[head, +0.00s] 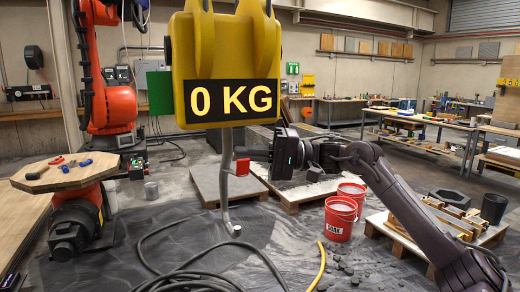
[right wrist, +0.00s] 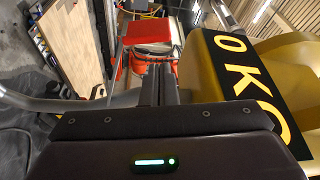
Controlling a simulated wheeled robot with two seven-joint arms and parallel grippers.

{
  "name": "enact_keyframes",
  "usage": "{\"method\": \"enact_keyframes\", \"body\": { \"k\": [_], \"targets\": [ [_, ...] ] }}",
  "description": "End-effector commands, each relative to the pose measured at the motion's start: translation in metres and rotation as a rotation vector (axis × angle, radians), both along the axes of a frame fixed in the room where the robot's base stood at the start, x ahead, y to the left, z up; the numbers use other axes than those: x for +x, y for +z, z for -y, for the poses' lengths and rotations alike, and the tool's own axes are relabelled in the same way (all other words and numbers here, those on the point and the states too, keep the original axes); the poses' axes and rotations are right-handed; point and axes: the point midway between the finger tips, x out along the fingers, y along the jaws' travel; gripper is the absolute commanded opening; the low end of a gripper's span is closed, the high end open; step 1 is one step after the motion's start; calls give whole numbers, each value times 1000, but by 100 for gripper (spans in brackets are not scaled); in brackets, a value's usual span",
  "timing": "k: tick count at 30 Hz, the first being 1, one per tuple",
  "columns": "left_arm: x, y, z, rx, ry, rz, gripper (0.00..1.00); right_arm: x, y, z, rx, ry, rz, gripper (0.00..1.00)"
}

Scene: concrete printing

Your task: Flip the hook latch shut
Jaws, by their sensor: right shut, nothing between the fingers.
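A grey crane hook (head: 228,180) hangs below the yellow scale (head: 222,62), which reads 0 KG. A small red latch piece (head: 243,167) shows at the hook's right side. My right gripper (head: 243,153) comes in from the right with its fingers shut and empty, close to the latch. In the right wrist view the shut fingers (right wrist: 160,85) point toward a flat red piece (right wrist: 148,32), which looks like the latch. I cannot tell whether they touch it, or whether the latch closes the hook's mouth. My left gripper is not in view.
The scale's yellow body (right wrist: 225,75) is close beside my right gripper. Red buckets (head: 340,218) and a pallet with a slab (head: 222,182) stand on the floor. Black hoses (head: 180,235) lie below the hook. An orange robot arm (head: 105,75) stands at the left.

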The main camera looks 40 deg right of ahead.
Motion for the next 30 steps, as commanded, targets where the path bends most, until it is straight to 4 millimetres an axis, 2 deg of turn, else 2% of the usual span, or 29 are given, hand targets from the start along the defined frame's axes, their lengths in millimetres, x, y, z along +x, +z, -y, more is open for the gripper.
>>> {"method": "enact_keyframes", "body": {
  "k": [1, 11, 25, 30],
  "targets": [
    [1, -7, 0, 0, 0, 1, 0, -4, -8, -2, -3, 1, -3, 0],
    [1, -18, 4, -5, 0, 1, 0, -24, -9, -6, -1, 2, -1, 0],
    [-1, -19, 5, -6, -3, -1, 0, -26, -8, -6, -2, 2, 0, 0],
    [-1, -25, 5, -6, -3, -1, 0, -27, -13, -7, -5, 2, 17, 0]
  ]
}}
